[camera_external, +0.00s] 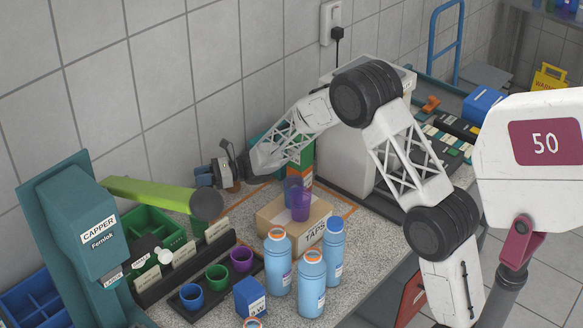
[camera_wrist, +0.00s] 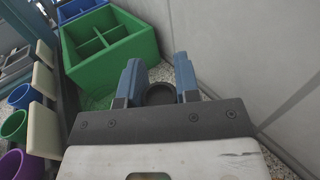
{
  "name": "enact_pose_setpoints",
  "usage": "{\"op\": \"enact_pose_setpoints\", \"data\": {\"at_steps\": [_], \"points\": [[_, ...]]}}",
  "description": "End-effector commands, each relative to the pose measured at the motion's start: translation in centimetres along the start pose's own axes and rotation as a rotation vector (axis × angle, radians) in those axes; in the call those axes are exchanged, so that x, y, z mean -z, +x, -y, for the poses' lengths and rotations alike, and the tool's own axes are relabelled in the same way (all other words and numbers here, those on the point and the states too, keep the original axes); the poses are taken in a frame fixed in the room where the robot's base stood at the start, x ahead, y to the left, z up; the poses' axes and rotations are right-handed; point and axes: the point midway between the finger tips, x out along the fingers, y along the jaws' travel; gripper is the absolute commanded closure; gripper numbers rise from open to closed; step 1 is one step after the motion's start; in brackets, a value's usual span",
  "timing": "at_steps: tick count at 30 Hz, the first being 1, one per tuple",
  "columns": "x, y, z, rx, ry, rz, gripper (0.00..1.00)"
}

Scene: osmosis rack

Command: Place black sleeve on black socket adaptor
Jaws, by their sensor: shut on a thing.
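My gripper (camera_wrist: 157,68) shows in the wrist view with two blue fingers a little apart, shut on a dark round piece that I take for the black sleeve (camera_wrist: 160,94). The piece looks like a short ring or cup, partly hidden by the gripper body. In the external view my gripper (camera_external: 203,177) is beside the tiled wall, behind the round dark end of the green lever. The sleeve cannot be made out clearly there. I cannot identify the black socket adaptor with certainty in either view.
A green divided bin (camera_external: 155,232) is near my gripper, also in the wrist view (camera_wrist: 108,45). The teal capper (camera_external: 85,230) has a green lever (camera_external: 150,193) reaching right. Coloured cups, blue bottles (camera_external: 312,280) and a cardboard box (camera_external: 275,222) stand in front. The wall is close.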

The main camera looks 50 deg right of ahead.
Motion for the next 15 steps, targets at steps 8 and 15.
{"op": "enact_pose_setpoints", "data": {"at_steps": [8, 15], "points": [[0.3, 0.0, 0.0, 0.000, 0.001, 0.000, 0.92], [2.5, 0.0, 0.0, 0.001, 0.001, -0.001, 0.92]]}}
